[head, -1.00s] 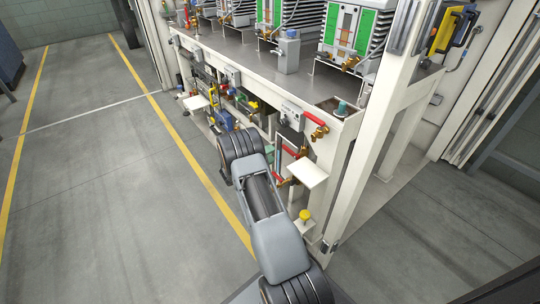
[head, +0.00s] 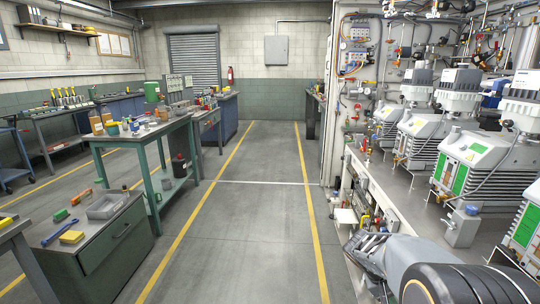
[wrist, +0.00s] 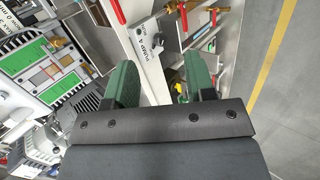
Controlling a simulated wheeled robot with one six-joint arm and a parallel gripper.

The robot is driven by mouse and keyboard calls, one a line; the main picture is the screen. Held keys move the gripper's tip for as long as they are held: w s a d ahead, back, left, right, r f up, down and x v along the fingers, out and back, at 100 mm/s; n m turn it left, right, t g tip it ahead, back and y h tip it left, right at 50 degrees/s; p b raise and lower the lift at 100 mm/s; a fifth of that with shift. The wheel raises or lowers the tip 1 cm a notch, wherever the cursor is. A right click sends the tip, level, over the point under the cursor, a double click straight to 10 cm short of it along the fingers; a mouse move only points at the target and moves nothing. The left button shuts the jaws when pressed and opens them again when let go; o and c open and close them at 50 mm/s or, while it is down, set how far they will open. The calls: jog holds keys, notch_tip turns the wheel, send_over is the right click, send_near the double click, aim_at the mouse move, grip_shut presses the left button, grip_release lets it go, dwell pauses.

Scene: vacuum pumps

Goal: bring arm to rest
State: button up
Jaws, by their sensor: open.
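My arm shows at the lower right of the head view, in front of the pump bench (head: 405,200). My gripper is not clear in the head view. In the wrist view, my gripper (wrist: 160,82) has its two green fingers apart, with nothing held between them. Beyond the fingers is the bench's white front, with a label plate reading PUMP 4 (wrist: 150,45) and red-handled valves. A pump with green panels (wrist: 50,75) shows to the left in the wrist view. I cannot tell the exact gap between fingers and bench.
Pumps (head: 490,165) stand in a row on the bench at right. A clear aisle (head: 250,210) with yellow lines runs ahead. A green table (head: 150,137) and a cabinet with tools (head: 100,240) stand at left. A roller shutter (head: 195,60) is at the back.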

jog(key=s+a+r+n+t+y+p, duration=0.1)
jog(key=s+a+r+t+y+p, duration=0.2)
jog(key=a+r+p, duration=0.4)
jog(key=s+a+r+n+t+y+p, duration=0.1)
jog(key=s+a+r+y+p, duration=0.4)
jog(key=a+r, duration=0.5)
jog(key=shift+s+r+t+p, duration=0.7)
jog(key=shift+r+t+p, duration=0.2)
jog(key=shift+r, duration=1.15)
